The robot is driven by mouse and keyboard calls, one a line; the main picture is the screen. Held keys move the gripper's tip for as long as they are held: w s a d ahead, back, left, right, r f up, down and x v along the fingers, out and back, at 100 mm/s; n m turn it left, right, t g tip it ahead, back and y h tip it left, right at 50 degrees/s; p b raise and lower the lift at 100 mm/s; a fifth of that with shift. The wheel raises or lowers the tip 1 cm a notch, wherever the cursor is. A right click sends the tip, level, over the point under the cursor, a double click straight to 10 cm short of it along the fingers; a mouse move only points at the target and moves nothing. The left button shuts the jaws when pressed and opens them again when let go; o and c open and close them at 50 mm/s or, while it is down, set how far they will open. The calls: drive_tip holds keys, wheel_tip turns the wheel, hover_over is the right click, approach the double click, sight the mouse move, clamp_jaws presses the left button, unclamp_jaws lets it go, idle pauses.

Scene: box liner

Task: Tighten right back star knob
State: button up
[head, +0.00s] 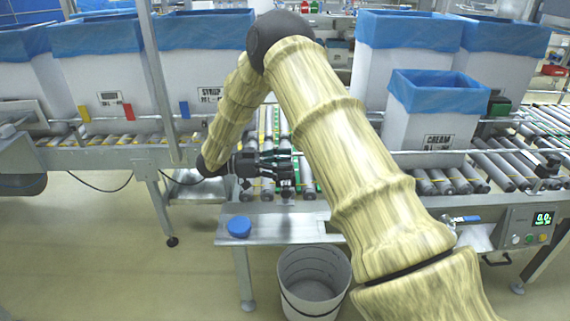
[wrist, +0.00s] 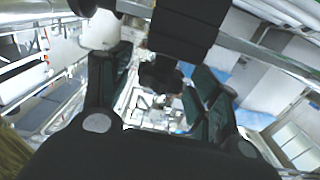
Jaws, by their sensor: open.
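My gripper (head: 278,168) is open above the roller conveyor in the head view, pointing right. In the wrist view its two dark fingers (wrist: 160,88) stand apart. A dark, lobed shape that looks like a star knob (wrist: 160,74) shows between them, beyond the palm. I cannot tell whether the fingers touch it. In the head view the gripper and dark parts around it blend together, so the knob there cannot be made out. Another dark knob-like part (head: 549,164) sits on the conveyor's right side.
White boxes with blue liners stand on the conveyor, including the CREAM box (head: 430,130) to the right. A steel shelf (head: 290,229) holds a blue round item (head: 238,226). A bin (head: 313,280) stands below.

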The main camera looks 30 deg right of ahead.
drive_tip(key=v, duration=1.1)
drive_tip(key=shift+a, duration=0.35)
drive_tip(key=shift+w, duration=0.1)
